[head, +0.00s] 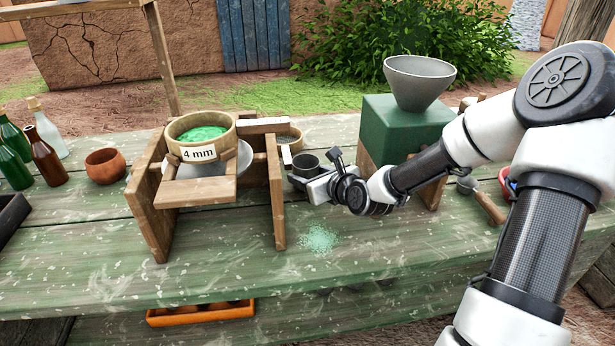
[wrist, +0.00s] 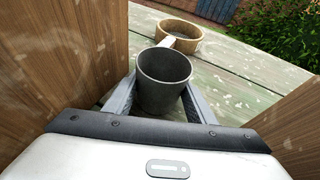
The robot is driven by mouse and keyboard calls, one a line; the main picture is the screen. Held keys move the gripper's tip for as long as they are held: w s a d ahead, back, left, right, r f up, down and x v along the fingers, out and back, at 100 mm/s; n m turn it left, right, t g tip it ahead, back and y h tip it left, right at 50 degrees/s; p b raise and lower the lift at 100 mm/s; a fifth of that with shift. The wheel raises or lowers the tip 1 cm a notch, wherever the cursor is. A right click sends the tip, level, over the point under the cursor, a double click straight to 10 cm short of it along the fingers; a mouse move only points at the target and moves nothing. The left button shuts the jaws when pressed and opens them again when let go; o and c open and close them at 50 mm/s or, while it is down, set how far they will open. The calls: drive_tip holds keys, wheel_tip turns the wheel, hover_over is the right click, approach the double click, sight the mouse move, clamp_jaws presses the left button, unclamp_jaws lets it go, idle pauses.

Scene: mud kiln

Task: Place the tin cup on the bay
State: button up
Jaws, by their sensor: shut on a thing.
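The tin cup (head: 306,163) is a small dark grey cup with a handle. It is upright between the fingers of my gripper (head: 302,178), near the right side of the wooden sieve stand (head: 277,190). In the wrist view the tin cup (wrist: 164,84) sits between the two fingers of my gripper (wrist: 165,92), which are shut on it. Its inside looks dark and empty. Wooden panels rise at the left (wrist: 65,60) and right (wrist: 290,125) of that view. No place is clearly marked as the bay. The cup's base is hidden, so I cannot tell if it touches the table.
A sieve labelled 4 mm (head: 199,153) with green grains tops the stand. A green box with a grey funnel (head: 420,82) stands right. A round wooden ring (wrist: 179,35) lies beyond the cup. Bottles and a brown bowl (head: 105,166) are left. Green powder (head: 319,239) lies on the table.

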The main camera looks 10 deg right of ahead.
drive_tip(key=shift+f, duration=0.15)
drive_tip(key=o, duration=1.1)
